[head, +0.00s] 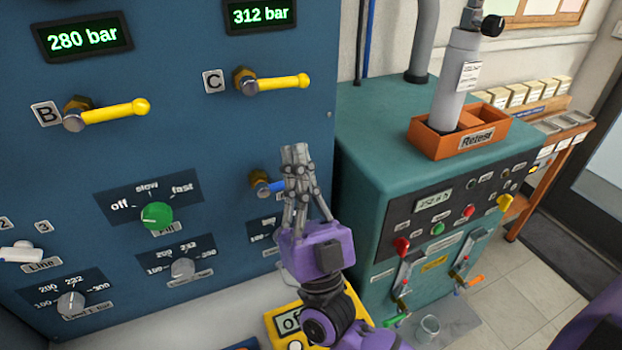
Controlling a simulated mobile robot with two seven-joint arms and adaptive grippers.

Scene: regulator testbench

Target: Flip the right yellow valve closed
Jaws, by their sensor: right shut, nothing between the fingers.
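A yellow valve lever (275,83) marked C sits on the blue panel under the 312 bar display. It lies nearly horizontal and points right from its brass fitting. To its left, another yellow valve lever (118,111) marked B, under the 280 bar display, also points right and tilts slightly up. My right gripper (294,150) is shut and empty, fingers pointing up, below lever C and apart from it in the picture. It covers most of a lower valve with a brass fitting (258,178); that valve's handle is largely hidden. My left gripper is out of view.
A green knob (157,215) and grey dials stand on the lower panel. A teal cabinet (375,130) stands close on the right, bearing an orange Retest box (430,142) with a grey cylinder (455,85). A yellow box (283,325) lies below my right wrist.

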